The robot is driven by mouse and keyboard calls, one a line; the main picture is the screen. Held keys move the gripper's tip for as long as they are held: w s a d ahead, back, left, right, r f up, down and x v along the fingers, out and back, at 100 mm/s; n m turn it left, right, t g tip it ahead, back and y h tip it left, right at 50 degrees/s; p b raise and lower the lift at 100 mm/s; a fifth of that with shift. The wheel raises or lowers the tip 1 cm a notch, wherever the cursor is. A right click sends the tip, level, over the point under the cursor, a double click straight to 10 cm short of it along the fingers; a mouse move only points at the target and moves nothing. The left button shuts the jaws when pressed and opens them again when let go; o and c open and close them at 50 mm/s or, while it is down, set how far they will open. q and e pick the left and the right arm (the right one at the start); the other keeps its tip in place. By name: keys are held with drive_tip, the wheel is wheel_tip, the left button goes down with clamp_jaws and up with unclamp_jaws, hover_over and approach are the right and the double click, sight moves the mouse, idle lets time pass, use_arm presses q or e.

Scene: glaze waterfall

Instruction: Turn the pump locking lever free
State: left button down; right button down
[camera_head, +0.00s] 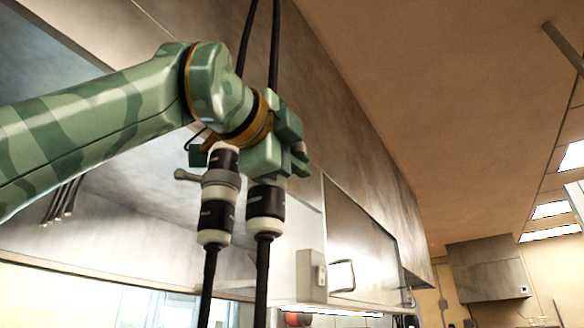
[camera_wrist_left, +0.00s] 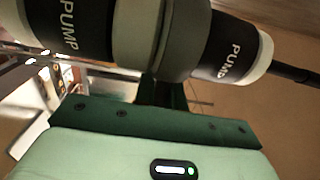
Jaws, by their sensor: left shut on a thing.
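The pump coupling (camera_head: 264,205) hangs upright as the right one of two black and white couplings in the head view. Its upper part is hidden behind my left gripper (camera_head: 291,146). In the left wrist view, the pump coupling (camera_wrist_left: 225,62) shows the word PUMP on both black sections, with a grey-green collar (camera_wrist_left: 140,35) between them. My left gripper is shut at this collar, on the pump locking lever (camera_head: 299,148). Only the lever's rounded end shows, at the right of the fingers. My right gripper is not in view.
A similar coupling (camera_head: 215,215) hangs close on the left, its grey lever (camera_head: 186,175) pointing left. Black hoses run above and below the couplings. A steel hood wall (camera_head: 345,150) stands behind. A switch box (camera_head: 311,274) is lower right; open room lies further right.

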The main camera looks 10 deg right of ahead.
use_arm(q)
drive_tip(key=shift+d+f, duration=0.15)
drive_tip(key=c, duration=1.6)
unclamp_jaws()
drive_tip(key=shift+o, duration=0.7)
drive_tip(key=shift+s+d, duration=0.1)
drive_tip(key=r+b+v, duration=0.1)
drive_tip(key=b+v, duration=0.6)
drive_tip(key=v, duration=0.9)
drive_tip(key=shift+f+b, duration=0.35)
drive_tip(key=shift+f, duration=0.05)
